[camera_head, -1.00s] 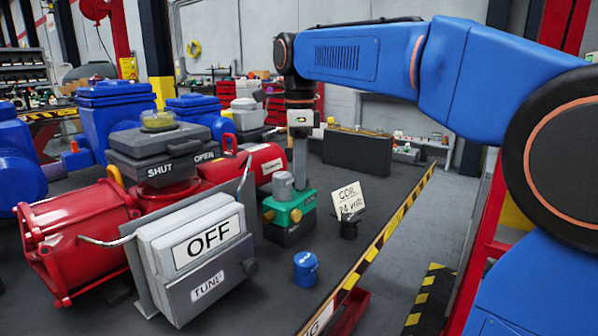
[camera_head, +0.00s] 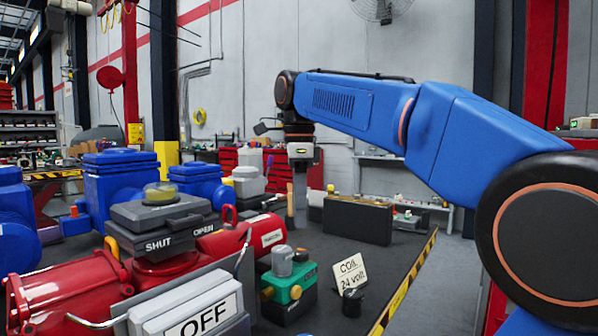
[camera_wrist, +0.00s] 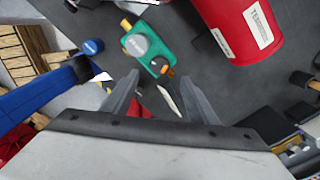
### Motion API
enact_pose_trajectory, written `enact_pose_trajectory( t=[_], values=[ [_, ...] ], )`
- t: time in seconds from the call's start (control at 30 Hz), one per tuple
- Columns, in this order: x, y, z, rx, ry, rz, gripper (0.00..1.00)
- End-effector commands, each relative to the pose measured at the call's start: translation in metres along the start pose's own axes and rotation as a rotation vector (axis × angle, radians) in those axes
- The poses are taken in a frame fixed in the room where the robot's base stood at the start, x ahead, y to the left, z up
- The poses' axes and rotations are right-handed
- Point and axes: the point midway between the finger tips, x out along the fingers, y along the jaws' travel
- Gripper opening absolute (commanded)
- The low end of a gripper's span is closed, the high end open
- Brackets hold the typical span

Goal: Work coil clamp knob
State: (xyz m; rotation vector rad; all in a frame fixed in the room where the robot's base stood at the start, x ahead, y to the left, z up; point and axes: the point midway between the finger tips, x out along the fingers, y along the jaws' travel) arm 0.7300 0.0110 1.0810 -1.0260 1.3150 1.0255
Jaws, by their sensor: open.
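A green block (camera_head: 290,284) with a grey cylinder (camera_head: 282,261) on top stands on the dark bench, beside a card reading COIL 24 volt (camera_head: 349,270). Both block (camera_wrist: 146,50) and cylinder (camera_wrist: 136,45) show in the wrist view. A black round knob (camera_wrist: 158,66) sits on the block beside the cylinder, with an orange part at its edge. I cannot tell for sure that it is the clamp knob. My gripper (camera_wrist: 160,76) is open and empty. Its fingers point down, apart from the block. In the head view my gripper (camera_head: 297,225) appears above and behind the block.
A red cylinder (camera_wrist: 240,28) lies close to the block. A blue cap (camera_wrist: 92,46) and a small black part (camera_head: 352,302) are on the bench. A grey OFF box (camera_head: 190,308) stands in front. A dark box (camera_head: 357,220) is behind.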

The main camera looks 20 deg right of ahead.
Motion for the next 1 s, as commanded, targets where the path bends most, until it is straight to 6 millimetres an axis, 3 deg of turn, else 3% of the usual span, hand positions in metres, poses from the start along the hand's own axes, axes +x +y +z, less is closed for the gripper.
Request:
enact_pose_trajectory(
  t=[0.2, 0.4, 0.63, 1.0],
  values=[
    [-0.044, -0.001, 0.001, 0.0, -0.001, -0.002, 0.53],
    [-0.073, -0.001, 0.0, 0.0, -0.001, -0.002, 0.53],
    [-0.088, -0.001, 0.0, 0.0, 0.0, -0.001, 0.53],
    [-0.089, 0.0, 0.0, -0.003, 0.0, -0.001, 0.53]
  ],
)
